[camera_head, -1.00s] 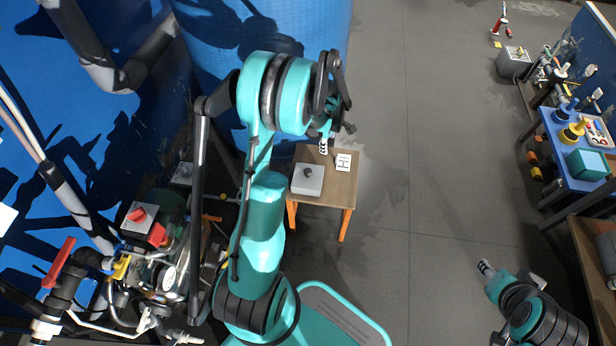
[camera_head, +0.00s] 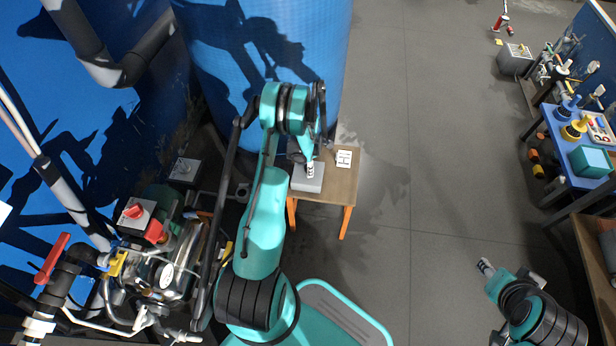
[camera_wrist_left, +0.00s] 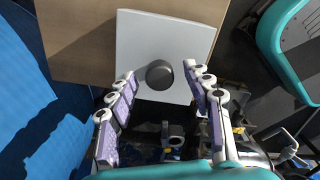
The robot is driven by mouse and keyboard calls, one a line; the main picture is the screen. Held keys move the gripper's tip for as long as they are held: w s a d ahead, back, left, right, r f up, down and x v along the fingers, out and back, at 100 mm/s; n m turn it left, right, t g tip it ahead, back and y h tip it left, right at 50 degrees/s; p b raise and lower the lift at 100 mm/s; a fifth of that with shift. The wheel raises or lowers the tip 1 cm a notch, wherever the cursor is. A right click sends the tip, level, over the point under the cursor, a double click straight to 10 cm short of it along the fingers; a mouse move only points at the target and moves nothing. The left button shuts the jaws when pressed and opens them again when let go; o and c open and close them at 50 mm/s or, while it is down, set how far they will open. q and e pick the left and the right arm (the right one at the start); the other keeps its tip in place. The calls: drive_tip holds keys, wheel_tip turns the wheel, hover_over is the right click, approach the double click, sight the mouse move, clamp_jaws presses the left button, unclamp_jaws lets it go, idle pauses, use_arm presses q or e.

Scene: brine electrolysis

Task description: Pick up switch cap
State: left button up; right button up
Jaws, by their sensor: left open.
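The switch cap (camera_wrist_left: 159,75) is a dark round knob. It sits on the pale square top of a box (camera_wrist_left: 140,30) in the left wrist view. My left gripper (camera_wrist_left: 160,71) is open, with one finger to each side of the cap, and a gap shows between the cap and each finger. In the head view my left gripper (camera_head: 311,168) is over the grey box (camera_head: 306,184) on the small wooden table (camera_head: 340,185), and it hides the cap there. My right gripper (camera_head: 486,267) is at the lower right, away from the table, too small to read.
A white card with a black mark (camera_head: 344,158) lies beside the box. A large blue tank (camera_head: 250,50) stands behind the table. Pipework with a red-knobbed box (camera_head: 136,214) is at the left. A blue table (camera_head: 560,140) with several items is at the right. The grey floor between is clear.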

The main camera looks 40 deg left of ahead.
use_arm(q)
drive_tip(key=shift+f, duration=0.9)
drive_tip(key=shift+r, duration=0.1)
drive_tip(key=shift+c, duration=0.2)
clamp_jaws()
